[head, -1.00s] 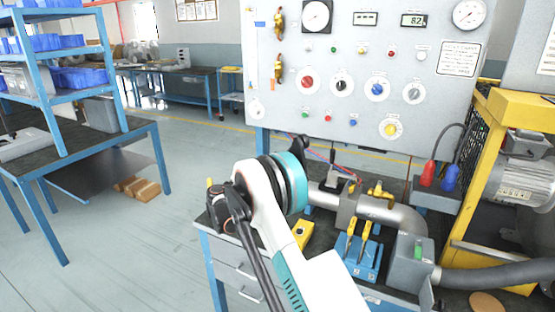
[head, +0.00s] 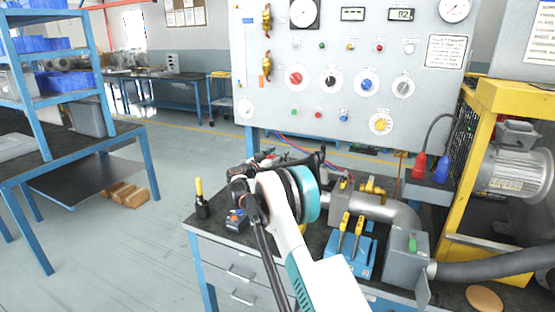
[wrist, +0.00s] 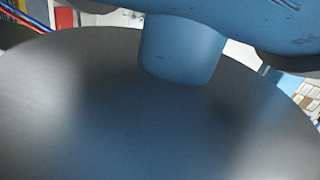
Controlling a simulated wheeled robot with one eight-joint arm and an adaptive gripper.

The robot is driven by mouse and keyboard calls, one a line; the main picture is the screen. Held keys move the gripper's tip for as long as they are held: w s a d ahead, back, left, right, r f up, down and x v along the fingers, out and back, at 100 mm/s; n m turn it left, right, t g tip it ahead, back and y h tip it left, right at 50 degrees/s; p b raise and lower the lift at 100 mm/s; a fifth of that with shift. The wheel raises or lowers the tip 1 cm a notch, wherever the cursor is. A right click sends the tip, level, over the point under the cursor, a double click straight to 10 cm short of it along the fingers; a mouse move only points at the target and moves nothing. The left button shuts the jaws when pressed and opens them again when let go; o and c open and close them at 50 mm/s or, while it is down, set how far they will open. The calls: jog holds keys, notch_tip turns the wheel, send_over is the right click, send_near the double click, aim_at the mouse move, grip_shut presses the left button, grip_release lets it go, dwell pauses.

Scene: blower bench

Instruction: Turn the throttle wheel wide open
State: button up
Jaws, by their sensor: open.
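In the wrist view a blue part fills the top edge, with a short blue stem (wrist: 182,48) below it; it looks like the underside of the throttle wheel (wrist: 240,12), seen very close. A large dark grey rounded surface (wrist: 150,120) fills the frame beneath. My gripper (head: 318,160) is open at the far end of my arm, over the bench in the head view. Dark shapes at the wrist view's top left and right may be its fingers, apart on either side of the blue part. I cannot tell whether they touch it. In the head view my arm hides the wheel.
A grey pipe (head: 385,208) and a blue block with yellow levers (head: 350,254) lie right of my arm. A yellow-handled tool (head: 201,200) and a small orange-buttoned box (head: 237,219) stand left. The gauge panel (head: 335,125) rises behind.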

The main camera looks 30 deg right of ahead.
jog(key=shift+d, duration=0.1)
jog(key=c, duration=0.9)
jog(key=shift+w+t, duration=0.1)
jog(key=shift+t, duration=0.2)
jog(key=shift+c, duration=0.2)
jog(key=n+t+y, duration=0.1)
jog(key=t, duration=0.1)
jog(key=n+t+y+p, duration=0.1)
jog(key=n+t+y, duration=0.1)
jog(key=w+a+n+t+y, duration=0.1)
jog(key=n+y, duration=0.1)
jog(key=shift+w+a+t, duration=0.1)
jog(key=shift+t, duration=0.3)
jog(key=shift+w+a+n+t+y+p, duration=0.15)
jog(key=shift+a+n+t+y, duration=0.25)
jog(key=shift+n+y, duration=0.7)
jog(key=shift+w+a+n+t+y+p, duration=0.2)
jog(key=shift+n+t+y, duration=0.45)
jog(key=shift+y, duration=0.8)
jog(key=shift+w+a+n+t+y+p, duration=0.1)
jog(key=shift+a+n+t+y, duration=0.3)
jog(key=shift+n+y, duration=0.7)
jog(key=shift+a+n+y, duration=0.1)
jog(key=shift+n+y, duration=0.15)
jog(key=shift+y, duration=0.5)
jog(key=o, duration=0.9)
